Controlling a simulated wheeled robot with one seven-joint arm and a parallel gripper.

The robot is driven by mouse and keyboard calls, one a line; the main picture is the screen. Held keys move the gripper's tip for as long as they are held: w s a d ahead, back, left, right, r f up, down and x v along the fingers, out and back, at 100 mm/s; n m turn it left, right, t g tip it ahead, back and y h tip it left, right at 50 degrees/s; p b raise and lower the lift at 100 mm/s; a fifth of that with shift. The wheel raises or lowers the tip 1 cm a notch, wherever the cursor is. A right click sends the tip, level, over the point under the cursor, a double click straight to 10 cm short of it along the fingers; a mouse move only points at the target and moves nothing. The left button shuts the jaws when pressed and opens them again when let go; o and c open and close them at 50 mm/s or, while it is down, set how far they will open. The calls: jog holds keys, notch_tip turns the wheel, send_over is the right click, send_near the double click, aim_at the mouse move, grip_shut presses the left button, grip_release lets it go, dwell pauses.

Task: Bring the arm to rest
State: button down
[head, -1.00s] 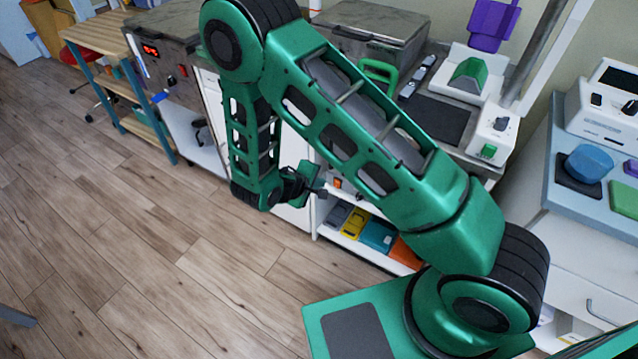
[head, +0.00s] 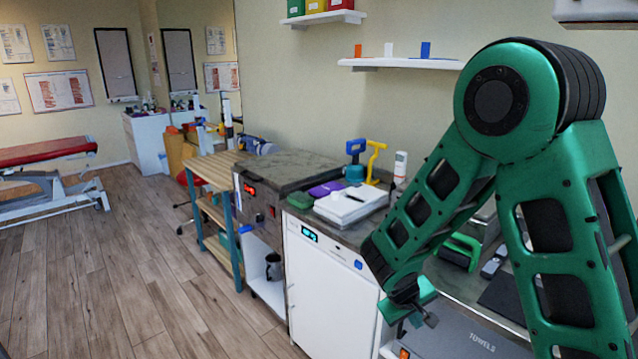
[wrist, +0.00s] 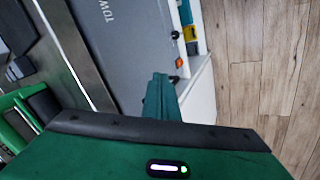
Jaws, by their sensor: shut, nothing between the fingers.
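My green arm fills the right side of the head view, bent at a high elbow, with its forearm sloping down to the left. My gripper (head: 420,307) is at the low end of the forearm, in front of the counter edge and close to the grey lid marked TOWELS (head: 460,345). In the wrist view my gripper (wrist: 162,95) is shut and holds nothing. The grey lid (wrist: 125,40) lies just beyond it there, with wood floor to the right. I cannot tell the exact gap between gripper and lid.
A white cabinet (head: 325,290) stands left of my gripper. A metal-topped unit (head: 285,172) and a wooden trolley (head: 205,170) stand further back. A green-handled item (head: 460,250) lies behind the forearm. The floor (head: 90,280) at left is clear up to a red treatment couch (head: 45,150).

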jog(key=s+d+r+m+y, duration=0.2)
jog(key=s+d+r, duration=0.1)
jog(key=s+r, duration=0.55)
jog(key=s+d+r+m+y, duration=0.2)
jog(key=s+r, duration=0.3)
jog(key=r, duration=0.7)
jog(key=s+d+f+m+g, duration=0.1)
jog(key=s+d+m+g, duration=0.1)
jog(key=s+d, duration=0.3)
jog(key=s+d+f+m+g, duration=0.1)
jog(key=s+d+m, duration=0.3)
jog(key=s, duration=0.8)
jog(key=shift+s+d+g+y, duration=0.3)
jog(key=shift+d+g+y, duration=0.1)
jog(key=shift+d, duration=0.7)
